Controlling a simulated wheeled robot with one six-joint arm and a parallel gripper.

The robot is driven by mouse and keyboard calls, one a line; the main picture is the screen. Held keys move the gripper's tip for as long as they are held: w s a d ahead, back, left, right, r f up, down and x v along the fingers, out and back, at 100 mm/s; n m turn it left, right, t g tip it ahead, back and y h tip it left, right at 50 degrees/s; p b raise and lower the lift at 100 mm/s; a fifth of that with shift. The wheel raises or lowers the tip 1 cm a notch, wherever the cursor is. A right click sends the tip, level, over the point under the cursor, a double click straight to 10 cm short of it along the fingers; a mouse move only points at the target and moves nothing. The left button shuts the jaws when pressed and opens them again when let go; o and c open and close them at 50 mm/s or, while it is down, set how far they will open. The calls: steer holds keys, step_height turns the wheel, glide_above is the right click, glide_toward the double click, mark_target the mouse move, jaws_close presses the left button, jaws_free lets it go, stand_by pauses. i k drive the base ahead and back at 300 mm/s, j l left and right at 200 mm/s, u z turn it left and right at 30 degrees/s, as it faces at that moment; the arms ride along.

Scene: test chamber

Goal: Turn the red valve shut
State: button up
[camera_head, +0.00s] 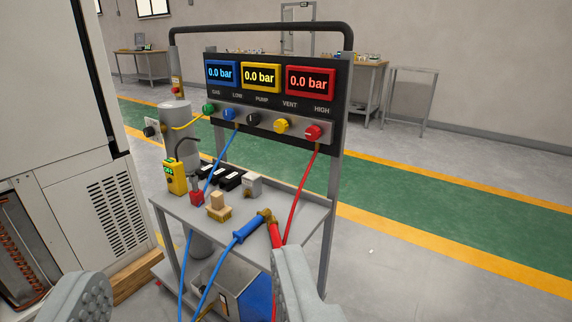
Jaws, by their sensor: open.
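A red valve knob (313,132) sits at the right end of the knob row on the upright panel, below the "HIGH" label. Whether it is open or shut cannot be told. The red display (311,82) above it reads 0.0 bar. My gripper (188,288) is open and empty at the bottom of the view, its two grey fingers wide apart. It is nearer to me than the cart and well below the knob, not touching it. A red hose (298,190) runs down from beneath the knob; my right finger hides part of the lower cart.
A white cabinet (55,100) stands close on the left. The floor on the right is mostly clear.

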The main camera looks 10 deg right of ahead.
mark_target(313, 133)
steer(key=i+j, duration=0.3)
steer(key=j, duration=0.15)
steer(key=i+j+u, duration=0.15)
steer(key=i+j, duration=0.15)
steer(key=j, duration=0.15)
